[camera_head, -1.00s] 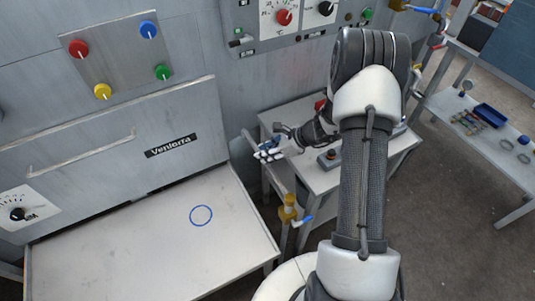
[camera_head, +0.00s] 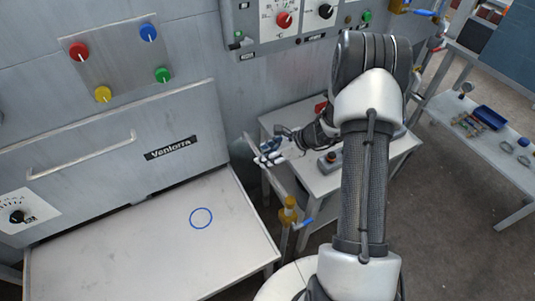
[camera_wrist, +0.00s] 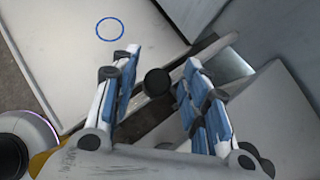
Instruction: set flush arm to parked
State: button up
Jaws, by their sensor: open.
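A slim grey bar (camera_head: 251,146) shows beside my gripper, next to the right end of the bench; it may be the flush arm, but no label for it can be read. In the wrist view, a grey bar (camera_wrist: 208,51) runs diagonally behind the fingers, and a round black knob (camera_wrist: 157,82) shows between them. My gripper (camera_head: 266,160) has blue-padded fingers. In the wrist view my gripper (camera_wrist: 155,88) is open, its fingers on either side of the knob without visibly closing on it. Contact and depth cannot be told.
A yellow valve (camera_head: 289,209) with a blue handle stands just below my gripper. The white bench (camera_head: 120,245) with a blue ring is at the left. A side table (camera_head: 325,182) carrying a small control box stands to the right. A wall panel (camera_head: 300,22) with dials is above.

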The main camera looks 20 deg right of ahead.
jog(key=v, duration=1.2)
